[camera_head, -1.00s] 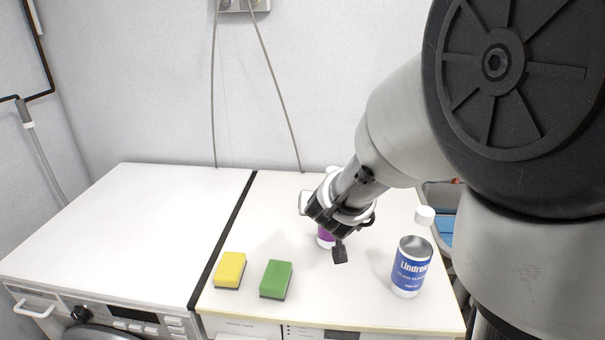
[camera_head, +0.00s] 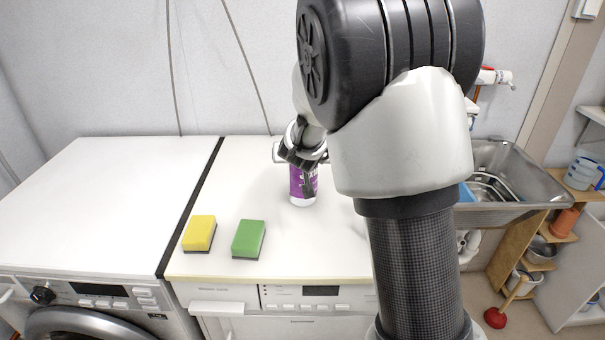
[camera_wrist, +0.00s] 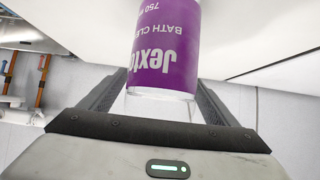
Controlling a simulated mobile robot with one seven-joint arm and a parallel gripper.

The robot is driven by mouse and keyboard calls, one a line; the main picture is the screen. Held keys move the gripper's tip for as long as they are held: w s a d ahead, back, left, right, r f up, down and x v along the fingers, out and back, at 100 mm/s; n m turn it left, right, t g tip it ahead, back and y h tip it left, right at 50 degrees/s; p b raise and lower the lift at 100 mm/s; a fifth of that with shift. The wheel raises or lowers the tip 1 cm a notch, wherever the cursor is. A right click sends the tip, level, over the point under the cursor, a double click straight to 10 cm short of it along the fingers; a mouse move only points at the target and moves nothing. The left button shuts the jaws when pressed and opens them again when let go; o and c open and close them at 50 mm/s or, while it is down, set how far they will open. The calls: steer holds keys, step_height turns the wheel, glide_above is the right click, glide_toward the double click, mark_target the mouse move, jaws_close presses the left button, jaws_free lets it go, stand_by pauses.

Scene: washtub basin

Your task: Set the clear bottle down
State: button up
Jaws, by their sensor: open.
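The clear bottle with a purple label (camera_head: 303,188) stands upright on the white top of the right-hand machine. My gripper (camera_head: 307,174) is at its upper part and hides its top in the head view. In the wrist view the bottle's purple label (camera_wrist: 165,48) appears upside down, with a clear part nearest the gripper. The open fingers (camera_wrist: 160,92) are on either side of the bottle; whether they touch it I cannot tell.
A yellow sponge (camera_head: 199,233) and a green sponge (camera_head: 248,239) lie at the front left of the machine top (camera_head: 215,265). A metal sink (camera_head: 515,170) is at the right. My arm hides the right part of the top.

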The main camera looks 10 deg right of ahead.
steer(key=shift+c, duration=0.5)
steer(key=c, duration=1.4)
steer(key=shift+w+r, duration=0.1)
steer(key=shift+r, duration=0.05)
steer(key=c, duration=0.3)
